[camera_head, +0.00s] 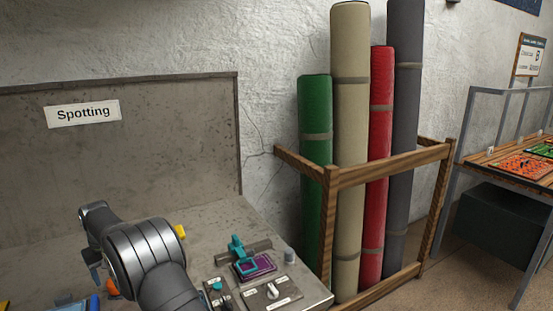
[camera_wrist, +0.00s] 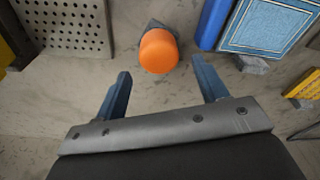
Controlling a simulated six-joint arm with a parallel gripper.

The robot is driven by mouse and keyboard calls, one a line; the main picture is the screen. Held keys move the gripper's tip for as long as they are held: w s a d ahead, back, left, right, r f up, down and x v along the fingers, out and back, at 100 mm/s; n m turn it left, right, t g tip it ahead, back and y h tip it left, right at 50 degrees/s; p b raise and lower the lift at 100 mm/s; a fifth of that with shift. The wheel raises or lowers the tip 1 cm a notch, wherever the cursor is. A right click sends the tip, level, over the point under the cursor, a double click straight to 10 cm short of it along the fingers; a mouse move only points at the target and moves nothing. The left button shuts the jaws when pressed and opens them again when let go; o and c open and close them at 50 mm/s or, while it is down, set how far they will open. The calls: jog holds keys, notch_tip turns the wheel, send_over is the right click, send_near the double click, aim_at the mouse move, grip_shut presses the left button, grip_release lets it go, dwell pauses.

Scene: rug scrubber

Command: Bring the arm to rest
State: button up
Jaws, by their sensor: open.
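My arm (camera_head: 145,255) reaches up over the grey bench from the bottom of the head view. My gripper (camera_wrist: 160,90) shows in the wrist view with its two blue-grey fingers spread wide and nothing held between them. An orange round-topped object (camera_wrist: 159,51) stands beyond the fingertips, apart from them. In the head view, a bit of orange (camera_head: 112,288) shows beside my arm, and my arm hides much of the bench there.
The bench (camera_head: 225,245) has a back panel labelled "Spotting" (camera_head: 83,113). A purple tray with a teal tool (camera_head: 238,247) and a switch panel (camera_head: 270,293) lie right of my arm. Rolled rugs (camera_head: 350,150) stand in a wooden rack. A blue-bordered mat (camera_wrist: 268,25) lies upper right.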

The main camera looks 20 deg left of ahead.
jog(key=r, duration=0.2)
jog(key=d+r, duration=0.1)
jog(key=r, duration=0.1)
jog(key=shift+w+r, duration=0.1)
jog(key=shift+r, duration=0.25)
jog(key=w+d+f+m, duration=0.1)
jog(key=w+d+m, duration=0.2)
jog(key=w+d, duration=0.7)
jog(key=w+d+f+m, duration=0.1)
jog(key=w+d+m, duration=0.15)
jog(key=d, duration=1.35)
jog(key=w+d+f+m, duration=0.1)
jog(key=w+d+m, duration=0.1)
jog(key=w+d, duration=0.8)
jog(key=d+f+m, duration=0.1)
jog(key=d, duration=0.6)
jog(key=w+d+f+m, duration=0.1)
jog(key=d+m, duration=0.1)
jog(key=d, duration=0.6)
jog(key=d+f+m+h, duration=0.1)
jog(key=d+f+m, duration=0.1)
jog(key=d, duration=0.6)
jog(key=shift+w+t, duration=0.4)
jog(key=shift+a, duration=0.1)
